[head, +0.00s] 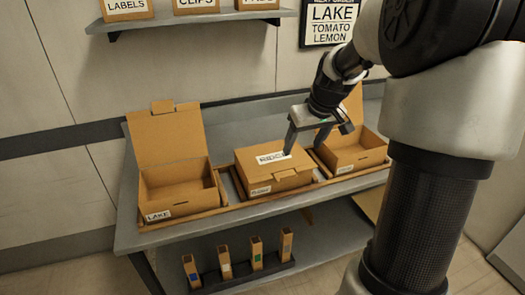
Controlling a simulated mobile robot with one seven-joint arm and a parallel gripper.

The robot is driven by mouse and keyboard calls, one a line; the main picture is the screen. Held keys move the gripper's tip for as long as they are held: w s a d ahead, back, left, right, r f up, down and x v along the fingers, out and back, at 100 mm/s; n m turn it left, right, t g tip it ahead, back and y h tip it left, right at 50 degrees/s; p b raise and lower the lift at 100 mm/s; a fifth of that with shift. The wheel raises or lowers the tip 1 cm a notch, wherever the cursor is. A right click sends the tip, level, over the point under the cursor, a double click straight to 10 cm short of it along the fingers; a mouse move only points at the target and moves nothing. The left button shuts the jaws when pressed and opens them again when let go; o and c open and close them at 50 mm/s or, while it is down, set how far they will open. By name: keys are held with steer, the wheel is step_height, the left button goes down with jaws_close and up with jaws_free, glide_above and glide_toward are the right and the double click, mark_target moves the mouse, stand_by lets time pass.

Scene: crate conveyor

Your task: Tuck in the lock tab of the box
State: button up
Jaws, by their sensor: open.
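The middle box (249,168) is cardboard and stands in a row of three, with its lid down. Its lock tab (286,174) shows at the lid's front edge, lying outside the front wall. A white label lies on the lid, its text too small to read. My gripper (305,148) is open and empty, fingers pointing down over the lid's right part. The left finger is close above the lid beside the label; I cannot tell whether it touches.
An open box labelled LAKE (176,193) stands left, another open box (353,155) right, lids raised. All sit in a wooden tray (222,209) on a grey bench (128,228). Below is a rack (240,275) with several coloured-marked blocks. A shelf (190,20) holds labelled boxes above.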

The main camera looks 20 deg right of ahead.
mark_target(289, 177)
steer(key=x, duration=1.7)
steer(key=shift+f+p, duration=0.2)
steer(key=shift+p, duration=0.1)
steer(key=c, duration=1.1)
steer(key=shift+o, duration=0.2)
steer(key=shift+s, duration=0.1)
